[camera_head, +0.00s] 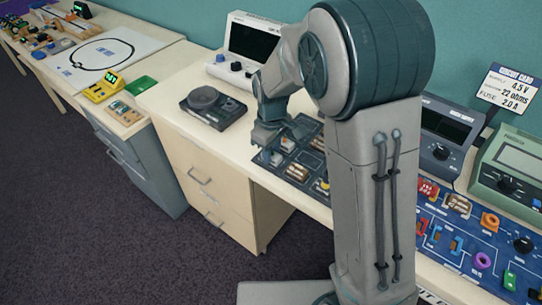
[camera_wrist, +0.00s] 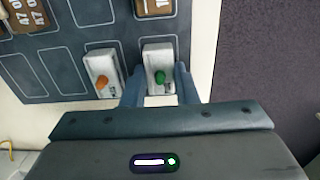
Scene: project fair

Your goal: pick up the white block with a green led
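The white block with a green led (camera_wrist: 152,54) sits in a slot of the dark tray (camera_wrist: 62,65) in the wrist view. My gripper (camera_wrist: 160,88) points down at it, with one finger on each side of its near half. The fingers lie very close to the block's sides, and I cannot tell whether they press on it. A similar white block with an orange led (camera_wrist: 103,62) lies just left of the left finger. In the head view my gripper (camera_head: 267,138) is low over the tray's left end and hides part of it.
The tray lies on a pale bench. A black round device (camera_head: 207,106) stands left of my gripper, and a white meter (camera_head: 248,45) stands behind. A blue panel (camera_head: 450,235) with coloured parts is at the right.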

